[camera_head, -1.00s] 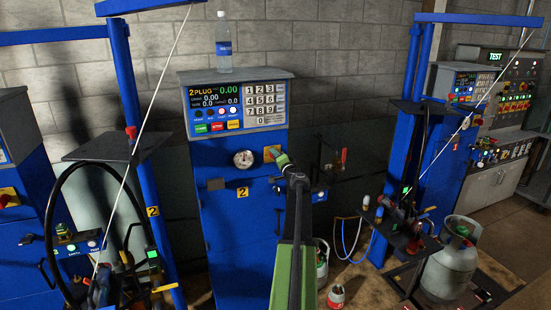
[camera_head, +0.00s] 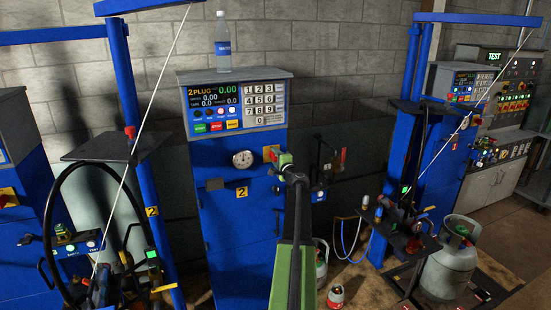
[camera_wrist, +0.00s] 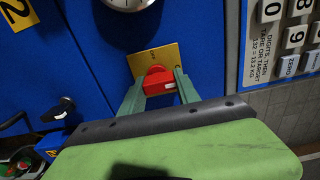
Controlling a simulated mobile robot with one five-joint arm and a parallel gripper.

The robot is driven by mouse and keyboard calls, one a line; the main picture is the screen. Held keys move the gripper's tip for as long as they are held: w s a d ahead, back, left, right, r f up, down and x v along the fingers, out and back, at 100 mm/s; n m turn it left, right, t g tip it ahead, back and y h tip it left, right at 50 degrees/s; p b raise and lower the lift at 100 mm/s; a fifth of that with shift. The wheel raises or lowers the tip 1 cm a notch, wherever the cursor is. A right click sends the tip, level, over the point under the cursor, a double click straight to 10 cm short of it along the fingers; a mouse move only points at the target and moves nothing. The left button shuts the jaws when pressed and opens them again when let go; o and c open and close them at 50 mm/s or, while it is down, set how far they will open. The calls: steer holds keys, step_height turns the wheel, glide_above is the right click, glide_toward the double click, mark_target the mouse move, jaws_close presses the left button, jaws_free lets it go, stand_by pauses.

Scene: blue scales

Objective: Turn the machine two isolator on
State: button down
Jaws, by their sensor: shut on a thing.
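The machine two isolator is a red knob (camera_wrist: 158,80) on a yellow plate (camera_wrist: 168,56), seen in the wrist view on a blue cabinet front. My gripper (camera_wrist: 160,85) has its two green fingers on either side of the knob and is shut on it. In the head view, machine two is the blue cabinet (camera_head: 225,225) with a "2" label and a lit display (camera_head: 215,98). My gripper (camera_head: 278,160) hides the knob there; only the left part of the yellow plate (camera_head: 267,154) shows. The knob's exact setting is hard to read.
A round gauge (camera_head: 243,159) sits just left of the isolator. A keypad (camera_head: 264,102) is above it, and a water bottle (camera_head: 223,45) stands on top. Other blue stations stand at left and right, with a grey gas cylinder (camera_head: 447,262) at right.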

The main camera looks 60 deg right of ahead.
steer(key=c, duration=0.9)
jaws_free()
steer(key=shift+a, duration=0.1)
steer(key=v, duration=1.7)
steer(key=shift+s+a, duration=0.1)
